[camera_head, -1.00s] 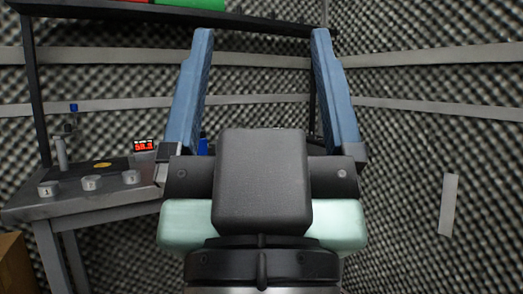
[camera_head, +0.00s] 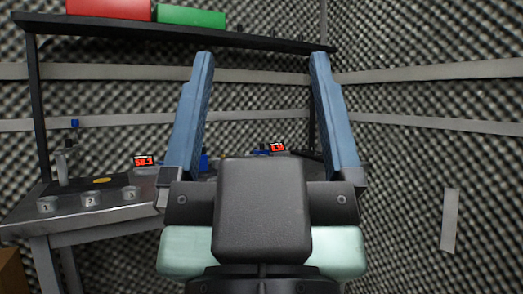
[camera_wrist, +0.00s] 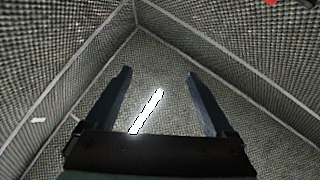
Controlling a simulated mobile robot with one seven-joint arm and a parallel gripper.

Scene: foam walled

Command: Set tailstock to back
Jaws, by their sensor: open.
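I cannot make out the tailstock for certain in either view; my gripper hides much of the bench's middle. Blue parts (camera_head: 204,162) show on the bench just right of the gripper's left finger, partly hidden. My gripper (camera_head: 262,58) is open and empty, its two blue fingers pointing up in front of the bench. In the wrist view my gripper (camera_wrist: 158,73) is also open, with nothing between the fingers but the ceiling and a bright lamp behind.
The workbench (camera_head: 100,213) holds numbered grey knobs (camera_head: 90,200), a small upright stand (camera_head: 65,165) and two red displays, left (camera_head: 144,160) and right (camera_head: 277,146). A shelf (camera_head: 170,30) above carries a red box (camera_head: 110,8) and a green box (camera_head: 190,16). Foam walls close in behind and right.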

